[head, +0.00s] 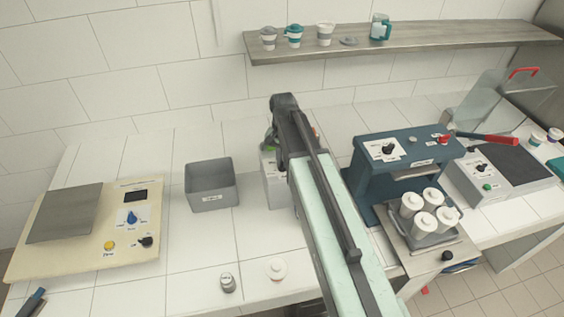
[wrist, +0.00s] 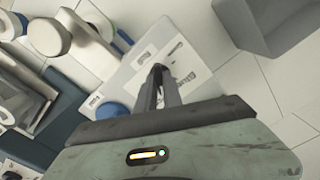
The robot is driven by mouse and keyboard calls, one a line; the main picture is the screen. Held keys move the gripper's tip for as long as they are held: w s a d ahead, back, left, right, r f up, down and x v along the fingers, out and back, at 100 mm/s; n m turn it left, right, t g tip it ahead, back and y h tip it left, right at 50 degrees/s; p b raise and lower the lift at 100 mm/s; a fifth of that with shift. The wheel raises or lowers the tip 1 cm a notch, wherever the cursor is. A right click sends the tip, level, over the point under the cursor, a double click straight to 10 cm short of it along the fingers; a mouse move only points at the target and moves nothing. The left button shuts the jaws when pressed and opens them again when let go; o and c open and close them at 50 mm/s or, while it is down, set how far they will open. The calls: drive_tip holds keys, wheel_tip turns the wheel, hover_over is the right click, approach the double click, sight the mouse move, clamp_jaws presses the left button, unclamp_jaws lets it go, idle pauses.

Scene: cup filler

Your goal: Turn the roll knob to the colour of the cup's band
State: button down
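My gripper (wrist: 160,70) points down at a pale labelled panel (wrist: 135,75) on a small machine (head: 275,178) that my arm mostly covers in the head view. Its dark fingers come together at the tips; no knob shows between them, and the spot under the tips is hidden. A blue round part (wrist: 110,110) lies beside the fingers. Cups stand on the shelf: two with grey bands (head: 268,38) (head: 325,33) and one with a teal band (head: 294,36). Other dark knobs show on the blue machine (head: 388,150) and the right grey machine (head: 481,167). I cannot tell which is the roll knob.
A grey bin (head: 212,190) stands left of the small machine. A cream device (head: 85,265) with a blue knob (head: 131,218) is at far left. Several white lidded containers (head: 425,222) stand on a tray at right.

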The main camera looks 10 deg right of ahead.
idle(0.4)
drive_tip(key=n, duration=0.5)
drive_tip(key=shift+n, duration=0.3)
drive_tip(key=n, duration=1.2)
drive_tip(key=shift+n, duration=0.3)
drive_tip(key=n, duration=0.5)
drive_tip(key=shift+n, duration=0.3)
drive_tip(key=shift+d, duration=0.1)
drive_tip(key=c, duration=1.5)
unclamp_jaws()
